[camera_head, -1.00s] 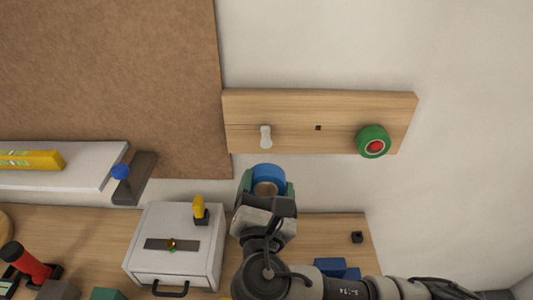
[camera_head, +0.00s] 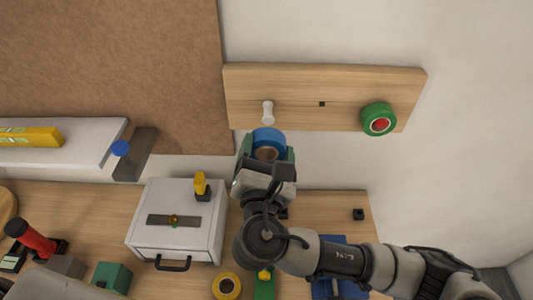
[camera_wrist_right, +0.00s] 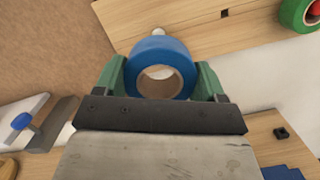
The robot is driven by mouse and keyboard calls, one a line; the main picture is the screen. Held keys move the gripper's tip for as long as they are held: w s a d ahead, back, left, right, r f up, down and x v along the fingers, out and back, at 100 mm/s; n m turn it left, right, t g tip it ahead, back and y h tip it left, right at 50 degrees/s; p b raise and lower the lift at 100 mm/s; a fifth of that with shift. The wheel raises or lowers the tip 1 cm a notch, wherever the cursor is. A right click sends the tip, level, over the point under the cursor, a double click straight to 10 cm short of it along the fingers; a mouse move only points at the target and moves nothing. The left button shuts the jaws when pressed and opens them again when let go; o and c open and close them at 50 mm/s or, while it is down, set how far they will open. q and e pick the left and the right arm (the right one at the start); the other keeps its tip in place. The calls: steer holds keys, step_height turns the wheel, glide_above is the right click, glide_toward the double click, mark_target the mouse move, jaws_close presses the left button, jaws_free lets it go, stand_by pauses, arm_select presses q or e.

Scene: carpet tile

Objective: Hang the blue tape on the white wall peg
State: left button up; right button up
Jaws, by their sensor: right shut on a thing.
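The blue tape (camera_head: 268,138) is a roll with a brown core, held by my right gripper (camera_head: 267,154). In the right wrist view the tape (camera_wrist_right: 160,52) sits between the green fingers of the right gripper (camera_wrist_right: 160,80), its hole facing the camera. The white wall peg (camera_head: 267,112) sticks out of the wooden wall board (camera_head: 300,90), just above the tape in the head view. In the wrist view only a bit of the peg (camera_wrist_right: 158,31) shows above the tape's top edge. The gap in depth between tape and peg is hard to tell. My left gripper is not in view.
A green tape with a red centre (camera_head: 379,119) hangs at the board's right end. The wall right of the board is bare.

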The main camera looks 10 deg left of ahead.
mark_target(267, 124)
steer(key=shift+w+a, duration=0.15)
steer(key=shift+w, duration=0.55)
steer(key=shift+w+a, duration=0.15)
steer(key=shift+w, duration=0.65)
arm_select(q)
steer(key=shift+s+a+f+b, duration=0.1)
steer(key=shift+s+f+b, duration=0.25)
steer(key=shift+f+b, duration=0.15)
arm_select(e)
steer(key=shift+w+a, duration=0.25)
steer(key=shift+w, duration=1)
steer(key=shift+w+a, duration=0.25)
steer(key=shift+w, duration=1.05)
steer(key=shift+w+a, duration=0.25)
steer(key=shift+w, duration=1)
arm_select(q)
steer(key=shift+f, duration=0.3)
arm_select(e)
steer(key=shift+f, duration=0.55)
